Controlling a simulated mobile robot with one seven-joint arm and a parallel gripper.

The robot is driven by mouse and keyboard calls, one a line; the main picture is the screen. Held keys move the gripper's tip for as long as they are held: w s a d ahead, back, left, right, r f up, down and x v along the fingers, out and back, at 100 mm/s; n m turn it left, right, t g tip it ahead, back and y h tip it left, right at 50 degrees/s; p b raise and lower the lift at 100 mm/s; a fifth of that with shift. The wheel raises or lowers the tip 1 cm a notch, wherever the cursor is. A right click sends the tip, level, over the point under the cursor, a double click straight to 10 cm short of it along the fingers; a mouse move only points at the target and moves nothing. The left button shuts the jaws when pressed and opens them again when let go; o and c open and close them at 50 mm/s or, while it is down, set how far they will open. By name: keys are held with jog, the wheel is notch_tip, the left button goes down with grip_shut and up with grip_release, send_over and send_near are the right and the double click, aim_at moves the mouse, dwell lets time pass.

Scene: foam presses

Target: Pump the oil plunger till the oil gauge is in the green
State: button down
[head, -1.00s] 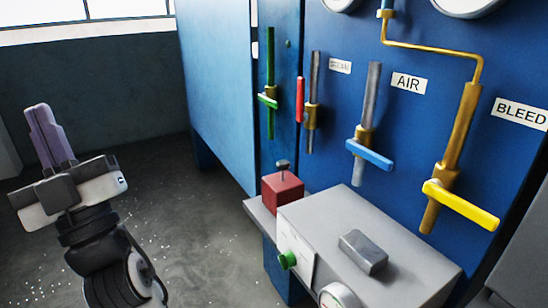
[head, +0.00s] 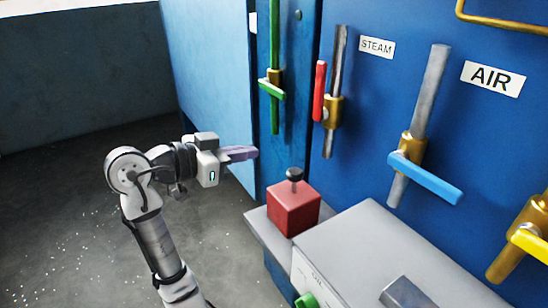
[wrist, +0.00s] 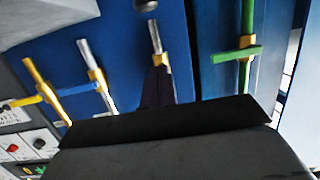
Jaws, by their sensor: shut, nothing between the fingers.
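The oil plunger shows in the head view as a dark knob (head: 295,174) on a short stem. It stands upright on a red box (head: 293,210) on a grey ledge. My gripper (head: 256,153) is left of the knob and slightly higher in the picture, with purple fingers pointing right. The fingers are shut and empty, apart from the knob. In the wrist view the dark fingers (wrist: 157,88) point at the blue panel. No gauge that I can identify as the oil gauge is in view.
The blue panel carries pipes with green (head: 271,89), red (head: 319,90), blue (head: 425,178) and yellow (head: 530,243) handles, with STEAM and AIR labels. A grey console (head: 375,250) with a green knob (head: 307,300) stands right of the red box.

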jog(key=shift+s+d+f+m+g, duration=0.1)
jog(key=shift+d+f+m+g, duration=0.1)
jog(key=shift+f+m+g, duration=0.15)
jog(key=shift+r, duration=0.15)
jog(key=shift+d, duration=0.1)
jog(key=p, duration=0.3)
send_over(295, 174)
jog(key=a, duration=0.3)
notch_tip(295, 174, down, 2)
jog(key=f, duration=0.1)
jog(key=d+f, duration=0.1)
jog(key=f, duration=0.1)
jog(key=shift+s, duration=0.2)
jog(key=shift+f, duration=0.75)
